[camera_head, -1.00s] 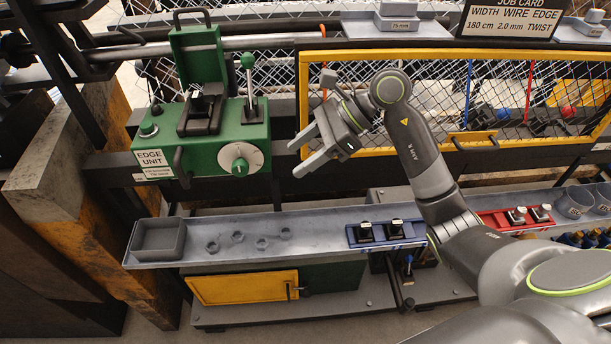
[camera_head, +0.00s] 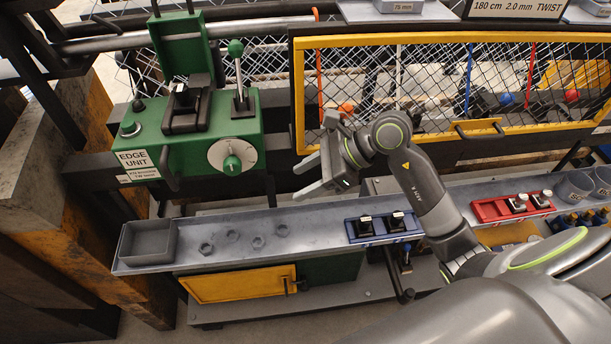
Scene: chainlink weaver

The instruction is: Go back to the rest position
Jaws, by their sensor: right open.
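My right gripper (camera_head: 308,178) is open and empty. It hangs in front of the lower left corner of the yellow-framed mesh guard (camera_head: 297,85), above the grey shelf (camera_head: 300,222). Its fingers point left, towards the green edge unit (camera_head: 190,135), and are apart from it. My right arm comes in from the lower right and covers part of the shelf. My left gripper is not in view.
A yellow panel (camera_head: 238,284) is below. Wooden posts stand at the left.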

